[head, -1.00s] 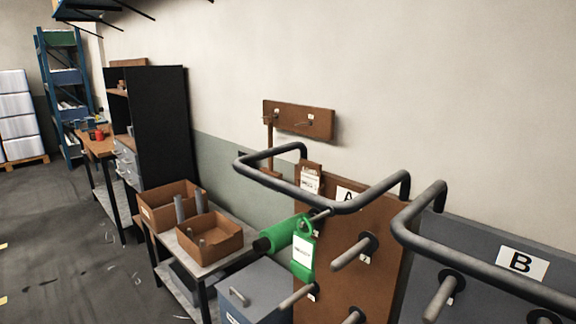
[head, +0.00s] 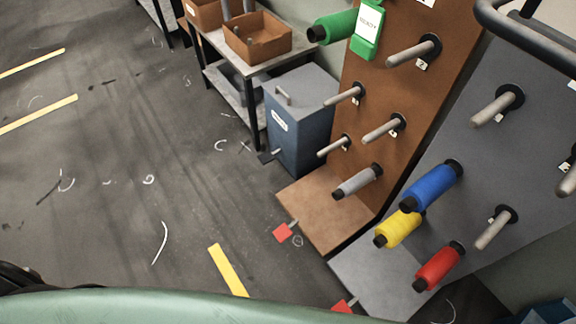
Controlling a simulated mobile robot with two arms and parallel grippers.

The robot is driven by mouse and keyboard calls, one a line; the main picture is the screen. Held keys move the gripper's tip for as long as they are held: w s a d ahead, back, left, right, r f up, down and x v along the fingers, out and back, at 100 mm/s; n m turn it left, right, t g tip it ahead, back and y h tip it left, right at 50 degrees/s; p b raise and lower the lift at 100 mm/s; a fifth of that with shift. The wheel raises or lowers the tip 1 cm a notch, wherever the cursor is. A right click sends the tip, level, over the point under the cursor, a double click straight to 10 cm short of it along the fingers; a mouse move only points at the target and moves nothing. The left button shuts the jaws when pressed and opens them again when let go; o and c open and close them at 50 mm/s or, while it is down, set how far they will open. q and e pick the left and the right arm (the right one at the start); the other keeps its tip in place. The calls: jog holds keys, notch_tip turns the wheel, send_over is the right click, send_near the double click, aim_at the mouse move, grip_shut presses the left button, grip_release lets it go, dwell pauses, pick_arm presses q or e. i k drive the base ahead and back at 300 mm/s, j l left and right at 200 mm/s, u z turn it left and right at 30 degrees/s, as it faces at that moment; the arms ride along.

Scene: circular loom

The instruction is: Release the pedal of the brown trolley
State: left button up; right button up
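The brown trolley (head: 378,140) stands right of centre, with an upright brown panel, several pegs and a flat brown base (head: 330,212). A red pedal (head: 283,233) sticks out from the front left edge of that base, low over the floor. Whether it is pressed or raised I cannot tell. A green spool (head: 332,27) with a green tag (head: 369,32) hangs on an upper peg, and a grey spool (head: 358,182) is on a low one. Neither of my grippers shows in the head view.
The grey trolley (head: 450,130) stands just right, with blue (head: 431,186), yellow (head: 399,229) and red (head: 439,266) spools and its own red pedal (head: 345,305). A blue-grey bin (head: 298,120) and a table (head: 285,62) stand behind left. The floor at left is clear.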

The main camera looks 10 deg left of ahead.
aim_at(283, 232)
jog(key=k+j, duration=0.55)
jog(key=z, duration=0.4)
jog(key=i+j+z, duration=0.1)
jog(key=z, duration=0.35)
jog(key=j+z, duration=0.6)
jog(key=z, duration=0.25)
jog(key=j+z, duration=0.25)
jog(key=z, duration=0.15)
jog(key=j+z, duration=0.1)
jog(key=j, duration=0.35)
jog(key=k+j+z, duration=0.1)
jog(key=j, duration=0.3)
jog(key=k+j, duration=0.1)
jog(key=j, duration=0.35)
jog(key=k+j+z, duration=0.15)
jog(key=j, duration=0.3)
jog(key=j+z, duration=0.1)
jog(key=j, duration=0.3)
jog(key=k+j+z, duration=0.1)
jog(key=j, duration=0.3)
jog(key=k, duration=0.05)
